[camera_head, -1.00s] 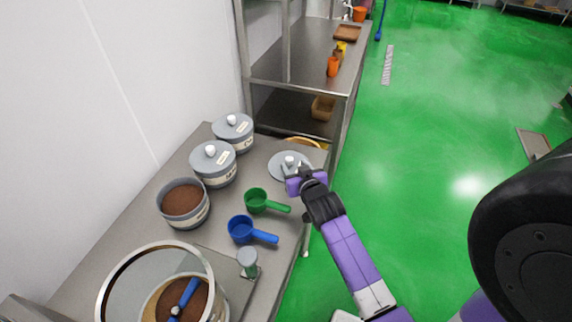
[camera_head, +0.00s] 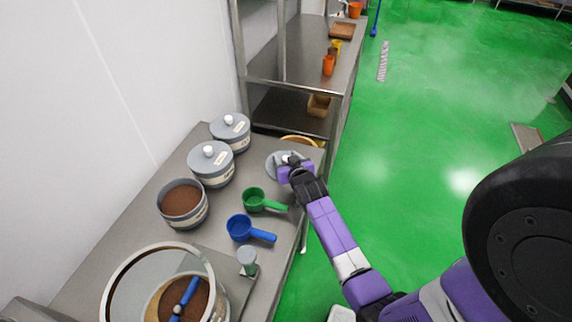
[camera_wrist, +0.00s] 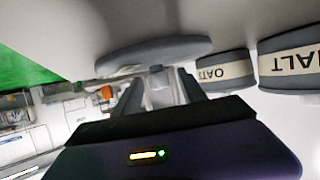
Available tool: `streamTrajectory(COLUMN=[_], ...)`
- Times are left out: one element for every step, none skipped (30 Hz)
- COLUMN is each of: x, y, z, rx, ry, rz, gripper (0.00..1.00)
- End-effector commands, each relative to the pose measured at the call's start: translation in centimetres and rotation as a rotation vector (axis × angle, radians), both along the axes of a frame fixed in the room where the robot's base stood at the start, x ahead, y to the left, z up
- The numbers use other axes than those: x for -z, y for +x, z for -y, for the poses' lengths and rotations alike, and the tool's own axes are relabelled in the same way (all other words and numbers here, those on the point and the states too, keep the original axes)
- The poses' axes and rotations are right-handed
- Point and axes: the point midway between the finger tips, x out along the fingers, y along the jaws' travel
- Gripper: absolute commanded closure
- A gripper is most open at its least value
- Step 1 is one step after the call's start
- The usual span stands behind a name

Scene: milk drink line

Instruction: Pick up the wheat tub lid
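A loose grey lid (camera_head: 272,164) with a knob lies on the counter at its far right, partly hidden behind my gripper (camera_head: 290,163). In the wrist view the lid (camera_wrist: 150,52) shows edge-on as a grey disc, seen upside down. Its light knob (camera_wrist: 160,90) sits between the two fingers of my gripper (camera_wrist: 160,95). The fingers look apart around the knob, and I see no clear contact. An open grey tub (camera_head: 204,212) with brown powder stands on the counter without a lid; its label is not readable.
Two lidded grey tubs (camera_head: 212,168) (camera_head: 231,132) stand along the wall; the wrist view shows labels like OAT and MALT. A green scoop (camera_head: 254,199) and a blue scoop (camera_head: 240,228) lie nearer. A steel shelf rack (camera_head: 300,70) stands behind the counter (camera_head: 222,222).

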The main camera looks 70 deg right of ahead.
Motion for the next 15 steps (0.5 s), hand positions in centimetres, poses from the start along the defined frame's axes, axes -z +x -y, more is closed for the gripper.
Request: streamTrajectory(x=[0.01,0.01,0.00,0.00,0.00,0.00,0.00,0.00,0.00,0.00,0.00,-0.02,-0.02,-0.03,-0.02], y=[-0.01,-0.02,-0.01,-0.02,-0.02,-0.02,-0.03,-0.03,-0.03,-0.03,-0.03,-0.02,-0.02,-0.02,-0.02], z=[-0.01,0.00,-0.02,-0.01,-0.01,-0.01,-0.02,-0.02,-0.02,-0.02,-0.02,-0.01,-0.01,-0.01,-0.01], rx=[0.000,0.000,0.000,0.000,0.000,0.000,0.000,0.000,0.000,0.000,0.000,0.000,0.000,0.000,0.000], ry=[0.000,0.000,0.000,0.000,0.000,0.000,0.000,0.000,0.000,0.000,0.000,0.000,0.000,0.000,0.000], rz=[0.000,0.000,0.000,0.000,0.000,0.000,0.000,0.000,0.000,0.000,0.000,0.000,0.000,0.000,0.000], gripper=[0.62,0.68,0.76,0.82,0.88,0.96,1.00,1.00,1.00,1.00,1.00,1.00,1.00,1.00,1.00])
